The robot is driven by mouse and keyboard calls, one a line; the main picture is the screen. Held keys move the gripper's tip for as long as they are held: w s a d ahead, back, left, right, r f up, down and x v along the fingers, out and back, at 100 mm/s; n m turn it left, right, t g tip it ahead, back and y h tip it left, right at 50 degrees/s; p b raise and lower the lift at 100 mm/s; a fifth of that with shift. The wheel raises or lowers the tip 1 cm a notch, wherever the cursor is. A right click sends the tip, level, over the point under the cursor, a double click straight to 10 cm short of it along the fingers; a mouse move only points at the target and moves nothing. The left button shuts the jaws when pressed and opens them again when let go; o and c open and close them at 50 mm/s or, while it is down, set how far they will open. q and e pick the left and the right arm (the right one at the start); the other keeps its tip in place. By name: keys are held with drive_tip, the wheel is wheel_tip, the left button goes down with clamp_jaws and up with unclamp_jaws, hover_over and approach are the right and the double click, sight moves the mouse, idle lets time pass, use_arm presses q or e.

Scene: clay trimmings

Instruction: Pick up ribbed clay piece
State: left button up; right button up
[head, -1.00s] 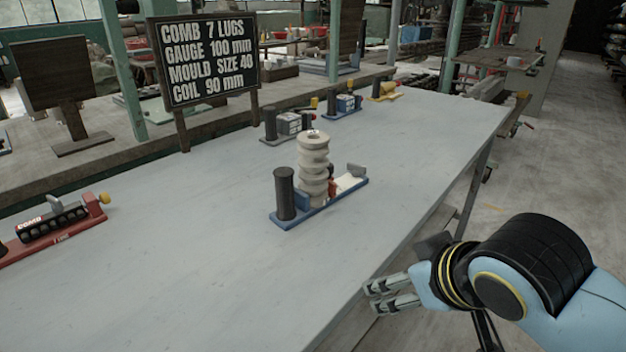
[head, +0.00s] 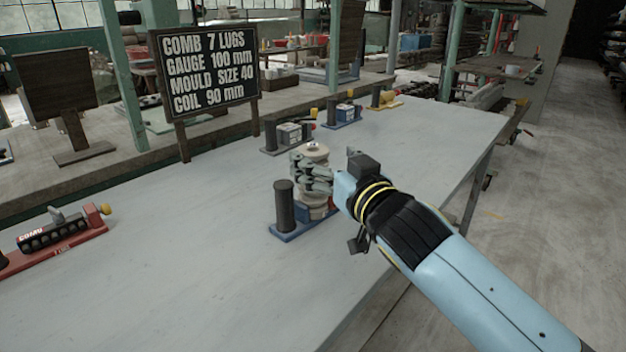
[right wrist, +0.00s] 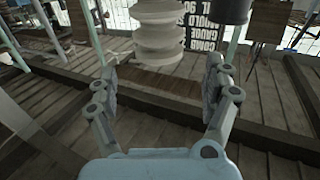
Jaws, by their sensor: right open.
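The ribbed clay piece (head: 312,152) is a pale, upright stack of rounded rings on a blue stand (head: 290,232) on the grey table. My right gripper (head: 312,172) is in front of its middle in the head view and covers part of it. In the right wrist view the clay piece (right wrist: 160,35) stands upright ahead, in line with the gap between the fingers of my right gripper (right wrist: 162,72). The fingers are spread wide with nothing between them. I cannot tell whether a finger touches the clay. My left gripper is not in view.
A dark post (head: 284,205) stands on the blue stand, left of the clay. A red comb fixture (head: 55,240) lies at the left. Other fixtures, one grey (head: 287,135) and one blue (head: 343,115), stand behind. A black sign (head: 207,70) stands at the back. The table's front left is clear.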

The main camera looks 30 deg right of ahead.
sight(316, 152)
drive_tip(key=w, duration=0.5)
drive_tip(key=shift+w+d+f+p, duration=0.3)
drive_tip(key=shift+w+p, duration=0.05)
drive_tip(key=shift+w, duration=0.05)
drive_tip(key=shift+c, duration=0.4)
drive_tip(key=c, duration=1.6)
drive_tip(key=shift+r, duration=0.1)
clamp_jaws()
